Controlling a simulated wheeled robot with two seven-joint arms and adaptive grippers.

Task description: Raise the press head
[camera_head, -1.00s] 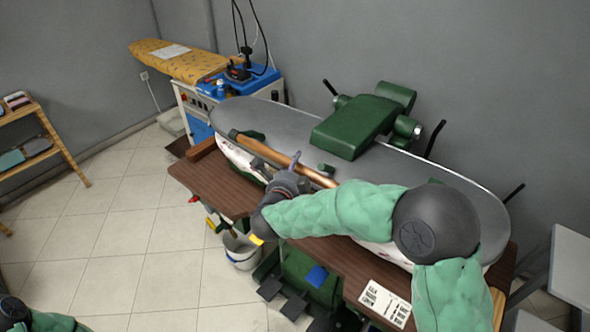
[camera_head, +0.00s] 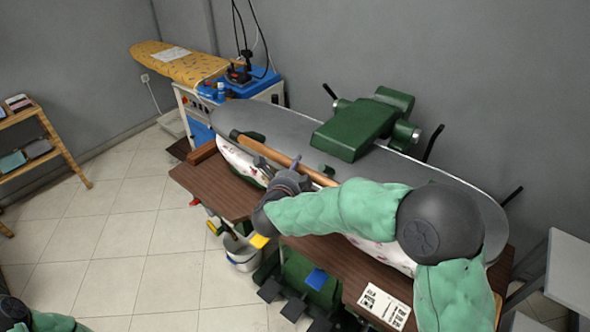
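The press head (camera_head: 420,178) is a long grey oval plate with a green block (camera_head: 356,131) on top. It lies low over the white patterned padding of the press (camera_head: 232,157), with a narrow gap at the front left. A wooden handle (camera_head: 265,149) runs along its front edge. My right gripper (camera_head: 281,163) is at the middle of this handle, with one finger across it. Whether the fingers are closed around it is unclear. My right forearm hides part of the front edge. My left arm shows only in the bottom left corner; its gripper is out of view.
A brown table (camera_head: 215,188) surrounds the press, with a printed card (camera_head: 384,306) at its front. Pedals (camera_head: 295,308) and a bucket (camera_head: 243,253) are below. An ironing board (camera_head: 175,62) stands behind left and a shelf (camera_head: 40,150) at far left. The tiled floor between is clear.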

